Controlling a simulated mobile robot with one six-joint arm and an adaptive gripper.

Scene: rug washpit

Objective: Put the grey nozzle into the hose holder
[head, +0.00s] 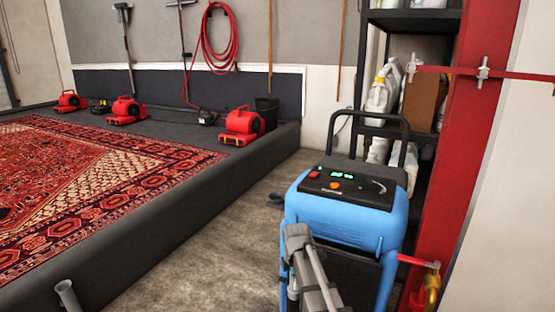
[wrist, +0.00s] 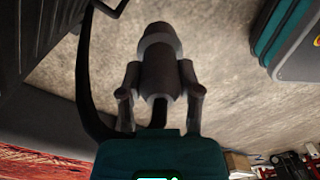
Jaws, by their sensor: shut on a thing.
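The grey nozzle (wrist: 160,62) is a dark grey, stepped cylinder in the middle of the wrist view. My gripper (wrist: 160,97) is shut on it, with one finger on each side. A black hose (wrist: 84,95) curves down on the left of the nozzle and passes behind my gripper. In the head view I cannot make out the nozzle or my fingertips. A short grey open-topped tube (head: 67,295) stands tilted beside the pit wall at the lower left. It may be the hose holder, but I cannot tell for sure.
A blue machine (head: 345,215) stands close behind my arm. A red post (head: 465,150) and a shelf with bottles (head: 380,90) are at the right. The dark pit wall (head: 180,215) borders the patterned rug (head: 90,185).

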